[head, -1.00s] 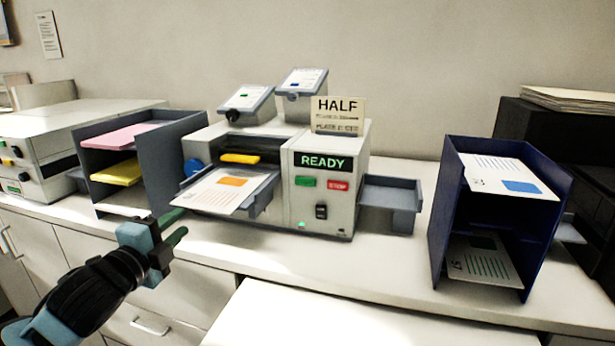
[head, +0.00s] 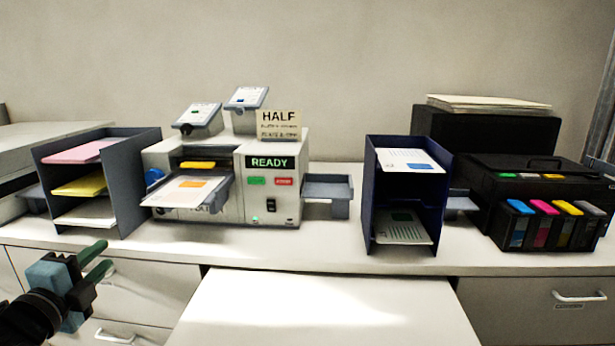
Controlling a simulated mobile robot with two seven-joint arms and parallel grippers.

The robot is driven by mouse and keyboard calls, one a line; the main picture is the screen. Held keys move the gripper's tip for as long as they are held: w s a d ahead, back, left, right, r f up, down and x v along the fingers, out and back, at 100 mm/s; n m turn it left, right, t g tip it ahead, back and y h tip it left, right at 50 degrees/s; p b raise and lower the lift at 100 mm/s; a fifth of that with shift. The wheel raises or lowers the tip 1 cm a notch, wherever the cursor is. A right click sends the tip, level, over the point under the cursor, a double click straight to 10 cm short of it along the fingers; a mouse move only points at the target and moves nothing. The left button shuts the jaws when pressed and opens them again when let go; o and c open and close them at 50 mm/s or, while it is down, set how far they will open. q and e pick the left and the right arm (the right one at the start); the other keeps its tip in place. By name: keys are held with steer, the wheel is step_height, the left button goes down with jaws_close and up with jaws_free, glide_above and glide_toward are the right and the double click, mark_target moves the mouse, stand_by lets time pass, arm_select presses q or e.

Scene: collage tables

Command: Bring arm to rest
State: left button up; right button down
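My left gripper (head: 97,262) is at the lower left in the head view, in front of the counter's drawers and below the grey paper rack. Its two green fingers stand apart with a gap between them and nothing in it, so it is open. My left arm comes in from the bottom left corner. My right gripper and arm are not in view.
A white machine (head: 228,223) marked READY stands on the counter (head: 330,255), with a grey paper rack (head: 146,180) at its left. A blue rack (head: 407,205) and a black printer (head: 500,230) stand right. A bare white surface (head: 320,315) juts out in front.

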arm_select(q)
steer(key=s+a+f+n+g, duration=0.1)
steer(key=s+f+n+g, duration=0.1)
steer(key=f, duration=0.9)
steer(key=s+a+f+n+g, duration=0.1)
steer(key=s+a+f+g, duration=0.15)
steer(key=f, duration=0.85)
steer(key=s+f+n+g, duration=0.5)
steer(key=s+f, duration=1.4)
steer(key=f, duration=0.1)
steer(key=s+d+f+n, duration=0.1)
steer(key=d+n, duration=0.3)
steer(key=d, duration=0.5)
steer(key=s+d+f+n+h, duration=0.1)
steer(key=d+n, duration=0.4)
steer(key=d, duration=0.5)
steer(key=shift+s+f+t, duration=0.45)
steer(key=shift+s+f, duration=0.35)
steer(key=shift+s, duration=0.25)
